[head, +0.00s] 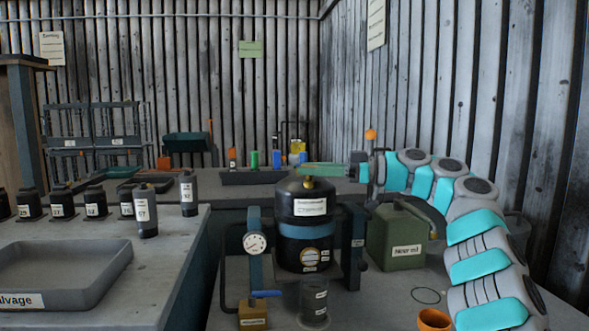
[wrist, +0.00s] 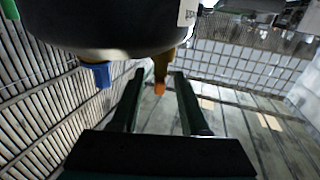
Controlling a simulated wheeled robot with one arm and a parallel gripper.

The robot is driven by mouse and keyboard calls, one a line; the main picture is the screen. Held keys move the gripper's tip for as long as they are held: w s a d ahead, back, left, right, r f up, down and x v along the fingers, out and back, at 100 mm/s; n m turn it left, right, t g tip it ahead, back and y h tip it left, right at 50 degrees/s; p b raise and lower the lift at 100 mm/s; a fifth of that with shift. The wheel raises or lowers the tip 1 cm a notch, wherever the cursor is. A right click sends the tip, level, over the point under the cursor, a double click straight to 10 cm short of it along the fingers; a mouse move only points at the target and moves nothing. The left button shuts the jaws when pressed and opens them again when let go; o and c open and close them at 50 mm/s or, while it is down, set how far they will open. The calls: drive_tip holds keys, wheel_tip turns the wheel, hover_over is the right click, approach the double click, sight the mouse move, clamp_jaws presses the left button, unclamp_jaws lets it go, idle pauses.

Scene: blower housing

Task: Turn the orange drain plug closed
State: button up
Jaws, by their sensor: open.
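The blower housing is a black upright cylinder (head: 303,235) with a blue-grey band and white labels, in the middle of the head view. A small gold fitting sits on its top. In the wrist view a dark rounded body (wrist: 105,22) fills the upper left. An orange plug-like tip (wrist: 160,88) hangs below a brass-coloured fitting (wrist: 163,63) there. My gripper (wrist: 159,75) is open, with a finger on each side of the orange tip and visible gaps. The orange plug is not clearly seen there.
A blue part (wrist: 100,74) sits left of my fingers in the wrist view. A gauge (head: 256,243) and blue lever (head: 265,293) stand left of the housing. A green can (head: 397,238) is at the right, an orange cup (head: 433,320) in front. A grey tray (head: 65,270) lies left.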

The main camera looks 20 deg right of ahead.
sight(296, 184)
drive_tip(key=shift+x, duration=1.9)
drive_tip(key=shift+c, duration=0.2)
clamp_jaws()
